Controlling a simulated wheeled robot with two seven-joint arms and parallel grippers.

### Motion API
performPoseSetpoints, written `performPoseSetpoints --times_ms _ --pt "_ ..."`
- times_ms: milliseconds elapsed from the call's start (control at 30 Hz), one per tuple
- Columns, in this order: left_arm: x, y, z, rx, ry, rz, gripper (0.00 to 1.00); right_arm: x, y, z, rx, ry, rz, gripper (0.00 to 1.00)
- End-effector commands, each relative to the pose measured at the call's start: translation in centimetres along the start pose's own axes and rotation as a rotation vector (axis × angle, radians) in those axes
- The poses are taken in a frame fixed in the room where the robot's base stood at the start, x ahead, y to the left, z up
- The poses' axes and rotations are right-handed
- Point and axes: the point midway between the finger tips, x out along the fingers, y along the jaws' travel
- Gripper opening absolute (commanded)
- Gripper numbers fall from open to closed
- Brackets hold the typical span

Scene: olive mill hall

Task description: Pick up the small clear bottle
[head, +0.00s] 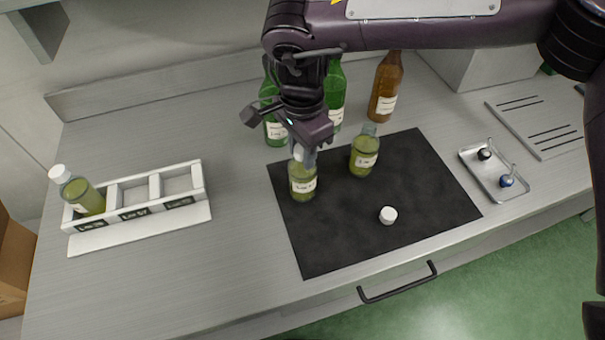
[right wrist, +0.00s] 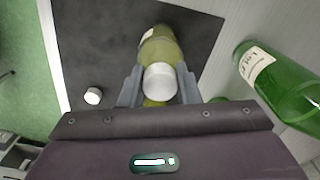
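A small clear bottle with yellow-green liquid and a white cap (head: 302,182) stands upright at the left part of the black mat (head: 335,240). My right gripper (head: 304,152) comes down over its top. In the right wrist view the two grey fingers (right wrist: 160,82) lie close on both sides of the white cap, with no clear gap. The bottle's body (right wrist: 158,45) shows beyond the cap. A second, similar bottle without a cap (head: 364,155) stands to the right on the mat. A third, capped one (head: 82,195) leans in the white rack's left compartment. My left gripper is out of view.
A loose white cap (head: 388,215) lies on the mat. Green bottles (head: 273,125) and a brown bottle (head: 385,90) stand behind. The white rack (head: 140,228) has two empty compartments. A metal tray (head: 483,180) with small items is at right. The counter between rack and mat is clear.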

Motion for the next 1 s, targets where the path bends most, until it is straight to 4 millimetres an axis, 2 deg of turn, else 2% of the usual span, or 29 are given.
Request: performPoseSetpoints --times_ms 33,200,733,867,1000 --pt "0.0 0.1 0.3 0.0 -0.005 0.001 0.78 0.0 0.0 0.0 0.0 0.0 0.0 0.2" --pt "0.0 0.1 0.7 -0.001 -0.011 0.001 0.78 0.0 0.0 0.0 0.0 0.0 0.0 0.0" --pt "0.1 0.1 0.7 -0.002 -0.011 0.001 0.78 -0.6 -0.1 0.0 -0.001 0.0 -0.002 0.0" --pt "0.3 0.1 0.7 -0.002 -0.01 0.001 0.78 -1.9 -0.1 -0.1 0.0 0.002 -0.004 0.0" --pt "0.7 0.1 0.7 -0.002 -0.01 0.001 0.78 -4.6 -0.2 0.0 0.001 0.002 -0.007 0.0"
